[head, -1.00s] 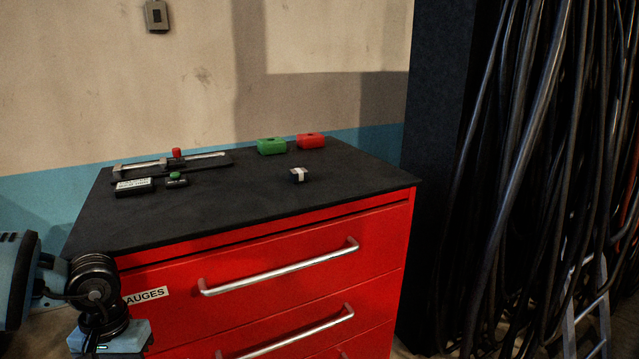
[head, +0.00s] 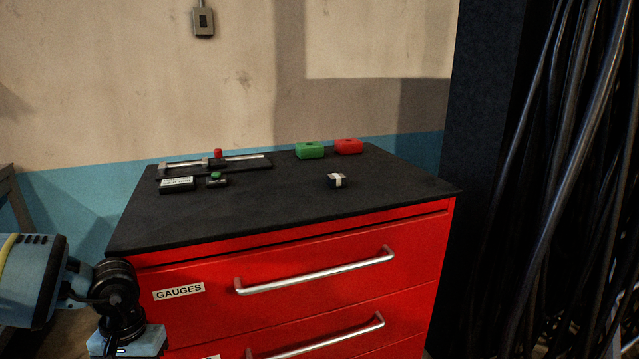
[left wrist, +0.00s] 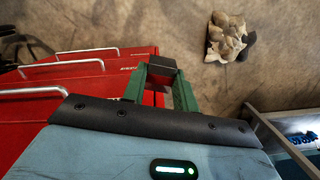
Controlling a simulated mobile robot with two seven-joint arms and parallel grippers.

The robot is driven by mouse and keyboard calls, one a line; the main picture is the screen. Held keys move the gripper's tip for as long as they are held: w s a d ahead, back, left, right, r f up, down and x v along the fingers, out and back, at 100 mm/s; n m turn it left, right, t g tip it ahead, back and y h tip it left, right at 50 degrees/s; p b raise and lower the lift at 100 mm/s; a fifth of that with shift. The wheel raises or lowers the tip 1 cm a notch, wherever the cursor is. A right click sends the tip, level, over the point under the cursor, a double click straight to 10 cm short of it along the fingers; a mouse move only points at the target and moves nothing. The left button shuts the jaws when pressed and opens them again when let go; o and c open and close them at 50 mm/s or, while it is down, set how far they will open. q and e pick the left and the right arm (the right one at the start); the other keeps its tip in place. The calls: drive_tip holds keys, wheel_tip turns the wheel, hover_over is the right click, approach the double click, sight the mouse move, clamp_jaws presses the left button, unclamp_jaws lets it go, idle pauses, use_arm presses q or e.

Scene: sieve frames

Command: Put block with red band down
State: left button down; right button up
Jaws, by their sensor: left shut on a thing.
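In the left wrist view my left gripper (left wrist: 162,72) has green fingers closed on a dark block (left wrist: 164,62). A small dark block with a white band (head: 337,180) stands on the black cabinet top (head: 270,215). My right gripper is not in view.
A green block (head: 309,150) and a red block (head: 348,146) sit at the back of the top. A caliper-like gauge (head: 240,161), a label plate (head: 177,184) and a small green-knobbed piece (head: 216,179) lie at left. The front of the top is clear.

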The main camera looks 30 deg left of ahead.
use_arm(q)
drive_tip(key=shift+s+f, duration=0.35)
drive_tip(key=shift+d, duration=0.1)
drive_tip(key=shift+s+d+f, duration=0.15)
drive_tip(key=shift+s+f, duration=0.1)
drive_tip(key=shift+f, duration=0.1)
